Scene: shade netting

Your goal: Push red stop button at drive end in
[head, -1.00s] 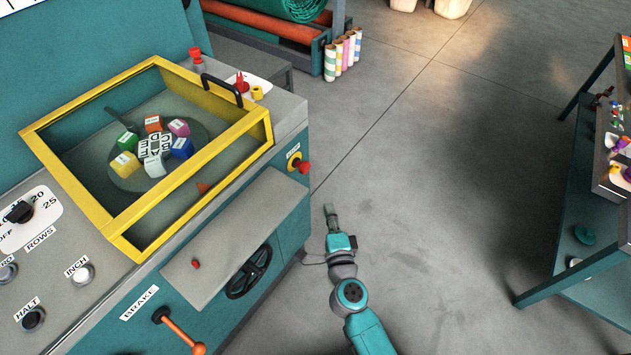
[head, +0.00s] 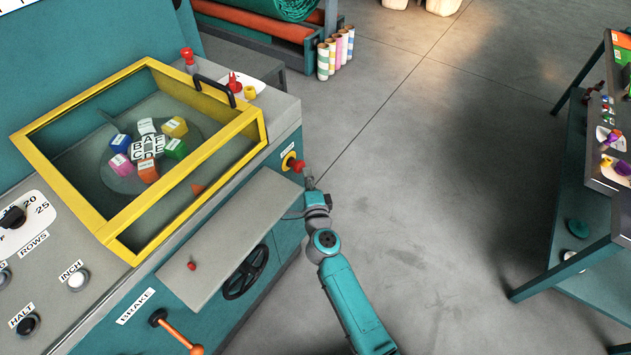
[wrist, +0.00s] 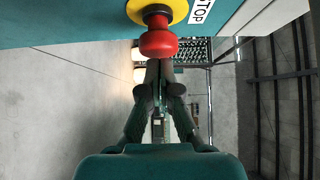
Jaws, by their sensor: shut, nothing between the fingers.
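The red stop button (head: 297,165) sits on a yellow round plate on the end face of the teal machine. In the wrist view the red button (wrist: 158,43) stands out from its yellow plate (wrist: 157,9), beside a white STOP label (wrist: 201,15). My gripper (head: 309,180) is shut and empty, just right of and below the button in the head view. In the wrist view the closed fingertips (wrist: 159,68) meet the near edge of the button, which partly hides them. I cannot tell whether they touch it.
The machine's grey shelf (head: 235,240) and black handwheel (head: 246,272) lie left of my arm. A red knob (head: 189,58) and other controls are on top. A teal bench (head: 570,240) stands at the right. Floor between is clear.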

